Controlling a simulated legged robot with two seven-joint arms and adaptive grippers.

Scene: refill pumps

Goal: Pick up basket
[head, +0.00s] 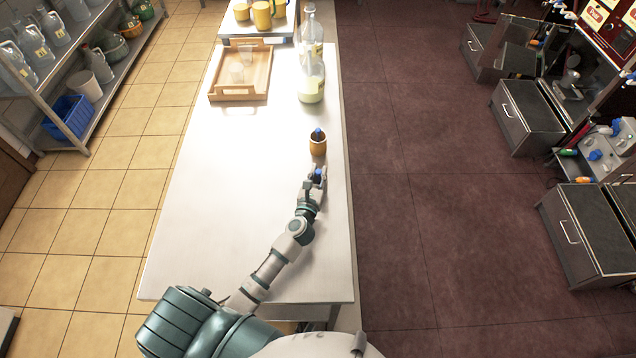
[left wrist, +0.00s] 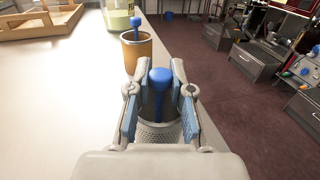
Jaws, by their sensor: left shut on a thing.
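My left gripper (head: 317,181) is over the table's right side, and its fingers also show in the left wrist view (left wrist: 160,75). It is shut on a grey perforated basket (left wrist: 160,132), whose mesh shows between the finger pads. A blue knobbed piece (left wrist: 160,80) stands upright between the fingers at the basket; how the two join is hidden. Whether the basket touches the table is unclear. My right gripper is not in view.
An orange-brown cup (head: 317,146) with a blue-topped piece stands just beyond the gripper. Clear bottles (head: 311,90) and a wooden tray (head: 262,88) are farther back. The table's (head: 225,190) left and middle are clear. A blue bin (head: 70,117) sits on the left shelf.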

